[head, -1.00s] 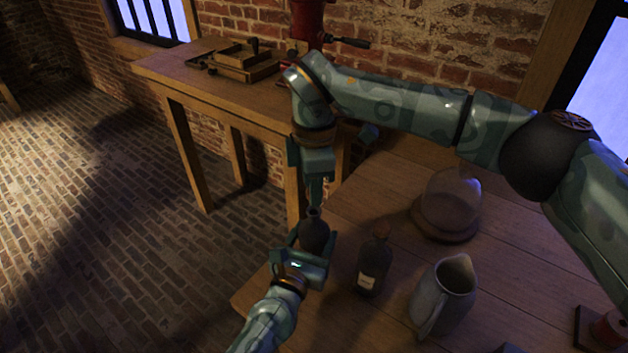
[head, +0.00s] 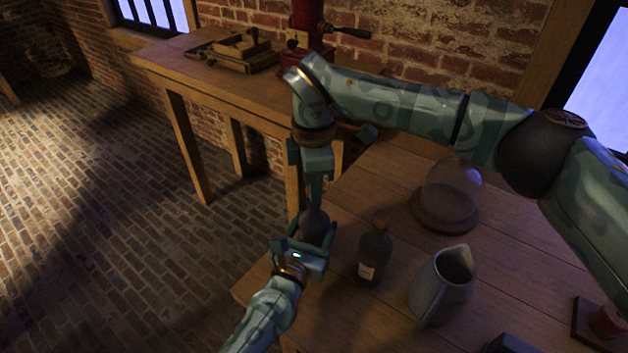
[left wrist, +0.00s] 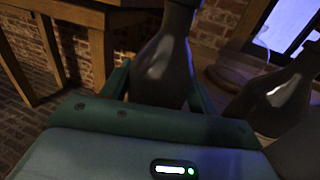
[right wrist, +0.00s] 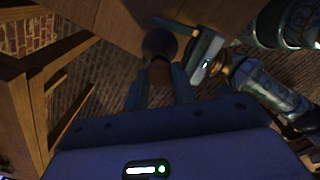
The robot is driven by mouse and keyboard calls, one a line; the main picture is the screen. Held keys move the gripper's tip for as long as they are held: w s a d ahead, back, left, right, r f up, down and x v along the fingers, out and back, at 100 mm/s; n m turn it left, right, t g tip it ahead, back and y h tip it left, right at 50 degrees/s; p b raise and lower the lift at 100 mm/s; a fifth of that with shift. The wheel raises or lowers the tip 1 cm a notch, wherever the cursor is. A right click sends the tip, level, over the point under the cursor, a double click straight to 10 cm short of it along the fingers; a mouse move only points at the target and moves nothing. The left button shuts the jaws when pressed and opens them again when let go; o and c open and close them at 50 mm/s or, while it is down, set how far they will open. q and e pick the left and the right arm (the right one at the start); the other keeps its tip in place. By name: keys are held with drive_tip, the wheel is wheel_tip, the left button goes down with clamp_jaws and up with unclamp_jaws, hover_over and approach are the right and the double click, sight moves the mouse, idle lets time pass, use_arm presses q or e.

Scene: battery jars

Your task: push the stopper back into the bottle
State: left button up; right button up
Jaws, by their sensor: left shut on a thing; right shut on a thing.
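A dark bottle (head: 313,226) stands roughly upright beside the table edge, in my left gripper (head: 308,240), which is shut around its body. The left wrist view shows the bottle (left wrist: 163,70) between the fingers, its top cut off by the frame. My right gripper (head: 314,192) points down right above the bottle and hides its mouth in the head view. In the right wrist view it is shut on a brown stopper (right wrist: 160,72), in line with the bottle (right wrist: 160,44) and seemingly meeting its neck. How deep the stopper sits cannot be told.
A second corked bottle (head: 374,252) with a label stands on the table (head: 345,210), close right of my left gripper. A grey jug (head: 440,287) and a glass dome (head: 452,192) stand farther right. A back table (head: 165,66) carries wooden trays and a red device.

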drive_tip(key=shift+f, duration=0.65)
drive_tip(key=o, duration=1)
wheel_tip(320, 180, up, 12)
use_arm(q)
drive_tip(key=o, duration=1.5)
drive_tip(key=shift+c, duration=0.2)
